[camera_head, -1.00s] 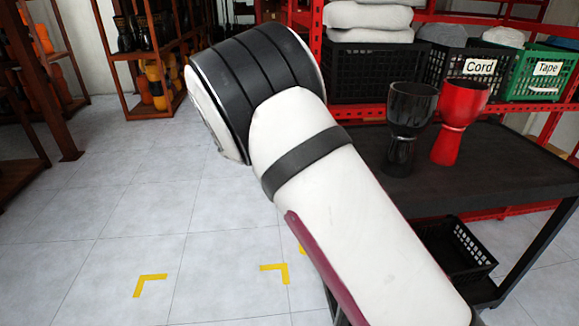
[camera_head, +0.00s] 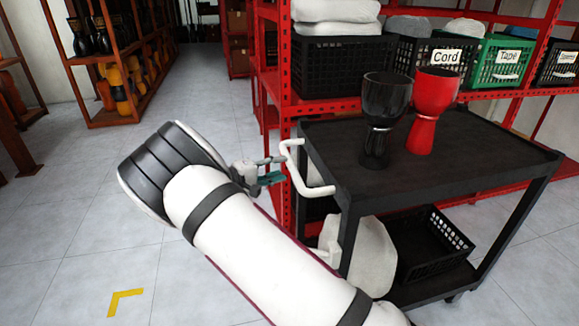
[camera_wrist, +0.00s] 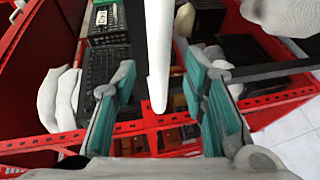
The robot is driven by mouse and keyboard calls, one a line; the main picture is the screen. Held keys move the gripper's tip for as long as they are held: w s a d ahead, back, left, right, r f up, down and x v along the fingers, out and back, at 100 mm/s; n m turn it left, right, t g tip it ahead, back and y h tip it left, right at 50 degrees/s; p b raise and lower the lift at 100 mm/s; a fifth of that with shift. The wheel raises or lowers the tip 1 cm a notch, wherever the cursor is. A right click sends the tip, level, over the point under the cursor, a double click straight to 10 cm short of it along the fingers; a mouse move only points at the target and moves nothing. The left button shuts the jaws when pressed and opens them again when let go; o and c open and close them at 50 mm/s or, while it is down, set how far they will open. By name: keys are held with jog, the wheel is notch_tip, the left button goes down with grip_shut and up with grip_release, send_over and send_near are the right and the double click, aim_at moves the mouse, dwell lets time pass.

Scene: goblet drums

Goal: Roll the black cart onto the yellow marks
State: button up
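The black cart (camera_head: 480,160) stands at the right in the head view, with a white handle (camera_head: 294,170) on its left end. My gripper (camera_head: 268,171) is beside the handle, with its teal fingers pointing at it. In the wrist view, the white handle bar (camera_wrist: 158,50) runs in the space between the spread teal fingers of my gripper (camera_wrist: 160,100), with gaps on both sides. A black goblet drum (camera_head: 380,120) and a red goblet drum (camera_head: 431,110) stand upright on the cart top. One yellow mark (camera_head: 125,300) shows on the floor at lower left; any others are out of view or hidden.
A black basket (camera_head: 432,250) and a pale sack (camera_head: 365,255) are on the cart's lower shelf. A red rack (camera_head: 340,107) with crates stands close behind the cart. Wooden shelves (camera_head: 105,118) hold drums at the back left. The tiled floor at left is clear.

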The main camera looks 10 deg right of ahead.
aim_at(290, 165)
jog(key=shift+x, duration=2.55)
grip_shut()
